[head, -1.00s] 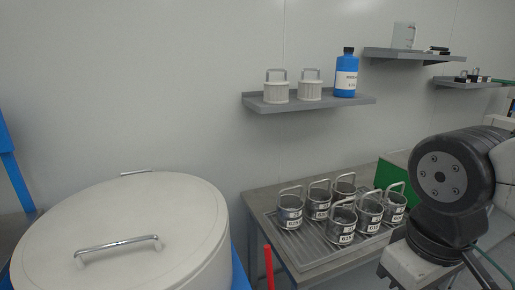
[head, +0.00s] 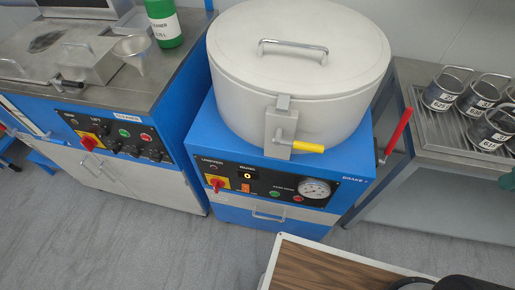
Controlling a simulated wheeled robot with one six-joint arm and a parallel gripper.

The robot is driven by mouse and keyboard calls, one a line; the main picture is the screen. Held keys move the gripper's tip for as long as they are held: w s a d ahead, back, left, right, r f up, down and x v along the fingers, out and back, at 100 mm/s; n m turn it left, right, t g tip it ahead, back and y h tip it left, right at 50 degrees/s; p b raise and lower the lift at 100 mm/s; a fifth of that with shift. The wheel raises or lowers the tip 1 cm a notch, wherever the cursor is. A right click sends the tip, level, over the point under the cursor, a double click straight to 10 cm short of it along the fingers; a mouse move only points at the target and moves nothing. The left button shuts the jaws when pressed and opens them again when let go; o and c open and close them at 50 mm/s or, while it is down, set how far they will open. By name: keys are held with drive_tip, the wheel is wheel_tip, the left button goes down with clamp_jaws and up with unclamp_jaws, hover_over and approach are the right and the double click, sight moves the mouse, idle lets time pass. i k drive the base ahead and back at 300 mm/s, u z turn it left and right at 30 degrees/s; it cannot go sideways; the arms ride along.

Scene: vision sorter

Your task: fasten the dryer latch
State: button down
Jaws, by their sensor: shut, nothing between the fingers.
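The dryer is a round white drum (head: 235,98) on a blue cabinet. Its lid (head: 240,40) is down on the drum and has a metal bar handle (head: 293,50). The latch (head: 279,128) is a grey bracket on the drum's front, reaching up to the lid rim at a small block. Its yellow-gripped lever (head: 308,147) points to the right, about level. I cannot tell whether the latch is engaged. My gripper is not in view; only dark parts of my arm show at the bottom right edge.
A red-handled lever (head: 397,132) stands at the dryer's right side. The cleaner bench (head: 190,60) is at left, and a steel table (head: 415,105) with metal baskets (head: 441,92) is at right.

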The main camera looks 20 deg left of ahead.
sight(305, 146)
drive_tip(key=u, duration=2.65)
drive_tip(key=k, duration=0.85)
drive_tip(key=z, duration=1.8)
